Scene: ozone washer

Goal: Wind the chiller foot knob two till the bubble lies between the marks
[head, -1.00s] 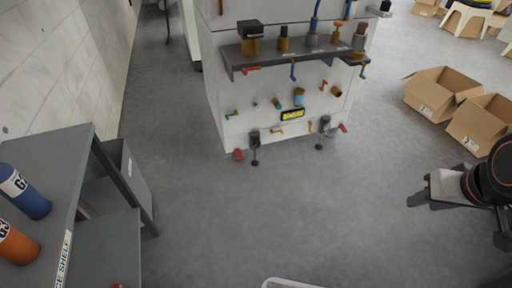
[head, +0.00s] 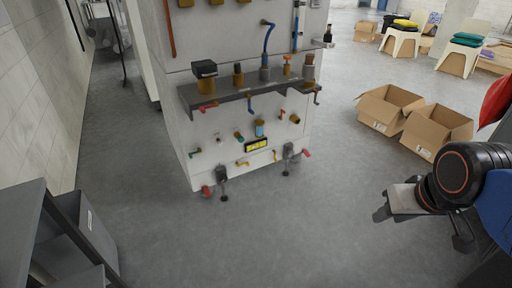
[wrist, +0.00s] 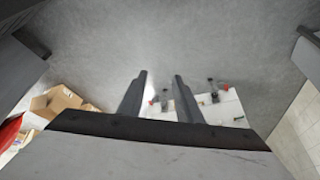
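The white chiller cabinet (head: 222,165) stands ahead in the head view. Two dark feet show at its base, each beside a red knob: the left knob (head: 207,191) and the right knob (head: 306,153). I cannot read which is number two. A yellow level vial (head: 256,145) sits between them on the front panel; its bubble is too small to tell. My gripper (head: 420,224) is at the right, well apart from the cabinet. In the wrist view its fingers (wrist: 162,78) are parted and empty, with the cabinet (wrist: 209,110) beyond them.
A ledge (head: 250,97) with several fittings juts from the cabinet above the vial. Open cardboard boxes (head: 391,108) lie to the right. A grey shelf unit (head: 24,220) and a bin (head: 88,230) stand at the lower left. The floor before the cabinet is clear.

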